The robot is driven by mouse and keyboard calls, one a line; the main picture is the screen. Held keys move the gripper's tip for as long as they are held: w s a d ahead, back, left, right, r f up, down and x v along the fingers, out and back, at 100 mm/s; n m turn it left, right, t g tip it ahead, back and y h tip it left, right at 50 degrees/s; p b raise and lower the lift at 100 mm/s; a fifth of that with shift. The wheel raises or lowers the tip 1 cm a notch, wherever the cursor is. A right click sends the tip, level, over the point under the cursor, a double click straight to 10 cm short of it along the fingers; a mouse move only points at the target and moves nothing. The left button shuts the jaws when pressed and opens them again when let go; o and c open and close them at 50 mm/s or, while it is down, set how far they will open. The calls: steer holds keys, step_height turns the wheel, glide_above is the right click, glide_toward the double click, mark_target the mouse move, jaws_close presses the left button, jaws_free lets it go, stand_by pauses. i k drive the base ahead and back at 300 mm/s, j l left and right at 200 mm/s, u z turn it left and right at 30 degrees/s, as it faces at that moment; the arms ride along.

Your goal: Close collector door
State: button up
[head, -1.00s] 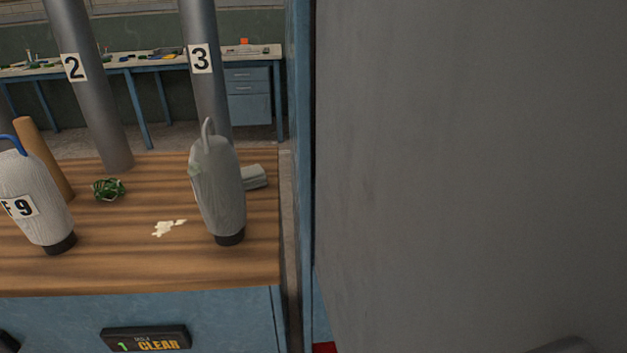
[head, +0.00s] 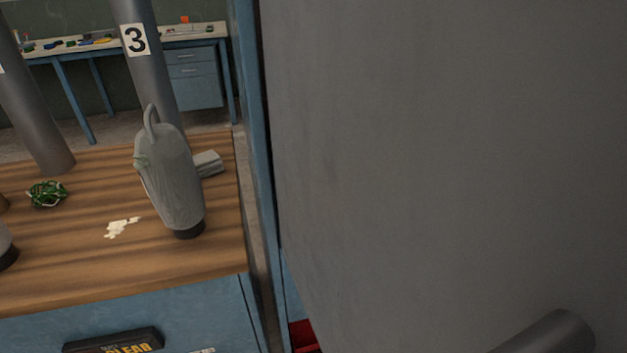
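A large flat grey panel (head: 440,150), which looks like the collector door, fills the right side of the head view at close range. Its left edge runs beside a blue upright frame (head: 252,130). I cannot tell from this view how far the door stands open. A dark grey rounded bar (head: 550,335) shows at the bottom right in front of the panel; I cannot tell whether it is a handle or part of my arm. My gripper is not in view.
A wooden-topped blue bench (head: 60,285) stands at the left with a grey bottle-like container (head: 172,185), a green tangled bundle (head: 47,193) and pale scraps (head: 120,227). A post marked 3 (head: 150,75) rises behind. Something red (head: 303,335) lies low by the frame.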

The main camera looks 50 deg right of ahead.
mark_target(451, 175)
steer(key=k+j+u, duration=0.2)
steer(key=j, duration=0.2)
steer(key=j+u, duration=0.25)
steer(key=j, duration=0.2)
steer(key=k+j+u, duration=0.2)
steer(key=j, duration=0.25)
steer(key=i, duration=0.1)
